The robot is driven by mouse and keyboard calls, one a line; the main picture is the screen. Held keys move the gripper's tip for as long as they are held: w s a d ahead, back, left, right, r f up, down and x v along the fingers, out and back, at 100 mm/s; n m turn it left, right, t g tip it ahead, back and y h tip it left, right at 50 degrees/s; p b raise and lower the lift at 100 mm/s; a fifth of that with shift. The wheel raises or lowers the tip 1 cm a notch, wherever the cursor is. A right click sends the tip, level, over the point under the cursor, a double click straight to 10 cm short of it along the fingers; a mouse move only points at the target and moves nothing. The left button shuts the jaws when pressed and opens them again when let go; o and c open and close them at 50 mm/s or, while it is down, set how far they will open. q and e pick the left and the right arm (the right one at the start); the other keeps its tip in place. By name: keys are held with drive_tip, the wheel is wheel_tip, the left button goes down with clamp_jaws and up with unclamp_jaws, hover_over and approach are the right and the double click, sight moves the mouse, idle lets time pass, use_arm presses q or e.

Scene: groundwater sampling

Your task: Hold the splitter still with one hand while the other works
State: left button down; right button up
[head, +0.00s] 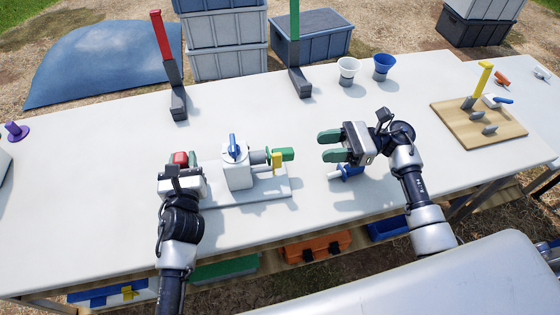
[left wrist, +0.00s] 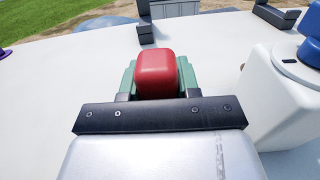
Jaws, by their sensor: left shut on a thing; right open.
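The splitter is a white block (head: 237,172) with a blue lever (head: 232,145) on top, on a pale base plate (head: 240,196). On its right side are a grey fitting, a yellow tab (head: 277,161) and a green end piece (head: 287,153). My left gripper (head: 184,157) is shut on a red grip (head: 179,158) left of the block. The red grip shows between its green fingers in the left wrist view (left wrist: 156,73); whether it joins the splitter is hidden. My right gripper (head: 331,147) is open and empty, right of the green end piece, its fingers pointing left.
A blue fitting (head: 347,170) lies just below my right gripper. Red (head: 162,38) and green (head: 294,35) posts stand behind. White (head: 348,68) and blue (head: 383,65) cups sit at the back. A wooden board (head: 450,125) with pegs is at right. The table's left part is mostly clear.

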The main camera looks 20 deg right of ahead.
sight(277, 164)
drive_tip(key=a, duration=1.1)
drive_tip(key=shift+f, duration=0.3)
